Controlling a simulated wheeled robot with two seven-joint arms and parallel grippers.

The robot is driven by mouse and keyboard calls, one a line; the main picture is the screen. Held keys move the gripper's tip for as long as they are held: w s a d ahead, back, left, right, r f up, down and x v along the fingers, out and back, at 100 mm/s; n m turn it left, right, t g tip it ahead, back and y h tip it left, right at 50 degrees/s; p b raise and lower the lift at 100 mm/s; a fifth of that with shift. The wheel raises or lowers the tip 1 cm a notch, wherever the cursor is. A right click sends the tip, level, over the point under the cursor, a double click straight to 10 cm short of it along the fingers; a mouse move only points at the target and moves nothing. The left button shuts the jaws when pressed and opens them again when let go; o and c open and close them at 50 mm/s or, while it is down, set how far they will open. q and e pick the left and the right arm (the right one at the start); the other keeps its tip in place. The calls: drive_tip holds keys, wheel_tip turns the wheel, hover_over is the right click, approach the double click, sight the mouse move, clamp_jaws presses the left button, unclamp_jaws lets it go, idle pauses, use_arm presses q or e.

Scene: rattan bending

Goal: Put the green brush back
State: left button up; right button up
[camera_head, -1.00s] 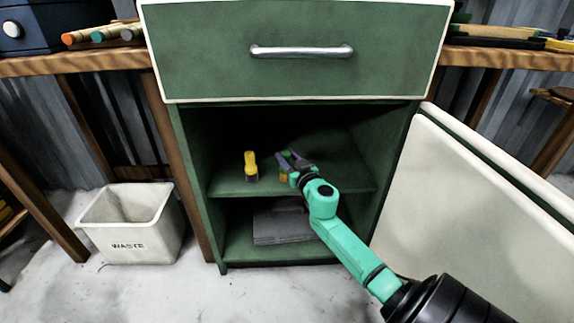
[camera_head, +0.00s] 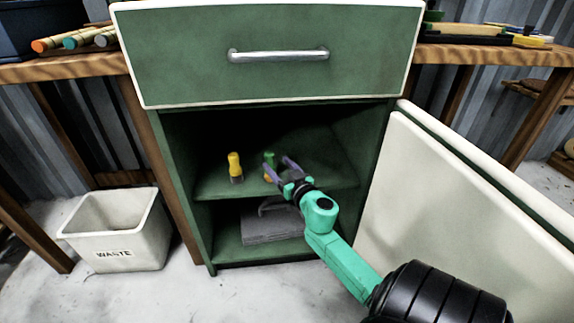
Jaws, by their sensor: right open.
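A small green-topped object with a yellowish lower part, likely the green brush (camera_head: 268,158), stands on the upper shelf (camera_head: 215,187) inside the open green cabinet. My right gripper (camera_head: 279,168) is open in front of the shelf, its two purple fingers spread. The green-topped object shows between and behind the fingers, and its lower part is partly hidden by the left finger. I cannot tell whether they touch. A yellow-handled brush (camera_head: 235,167) stands upright to the left on the same shelf. My left gripper is not in view.
The cabinet door (camera_head: 455,215) stands open at the right, beside my right arm. A grey object (camera_head: 268,223) lies on the lower shelf. A white waste bin (camera_head: 118,230) stands at the left.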

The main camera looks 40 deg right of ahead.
drive_tip(key=v, duration=0.6)
drive_tip(key=s+a+f+n+g+y, duration=0.15)
drive_tip(key=a+f+y, duration=0.25)
drive_tip(key=a+f, duration=0.45)
drive_tip(key=s+a+f+n+g+y, duration=0.1)
drive_tip(key=s+a+f+g+y, duration=0.15)
drive_tip(key=a+f, duration=0.6)
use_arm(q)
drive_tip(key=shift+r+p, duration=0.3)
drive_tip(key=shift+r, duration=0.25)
use_arm(e)
drive_tip(key=s+a+f+n+g+y, duration=0.1)
drive_tip(key=s+a, duration=0.3)
drive_tip(key=a, duration=0.5)
drive_tip(key=s+a+f+n+g+y, duration=0.1)
drive_tip(key=s+a+y, duration=0.3)
drive_tip(key=a, duration=0.5)
drive_tip(key=shift+s+a+f, duration=0.2)
drive_tip(key=shift+s+f, duration=0.35)
drive_tip(key=shift+s, duration=0.1)
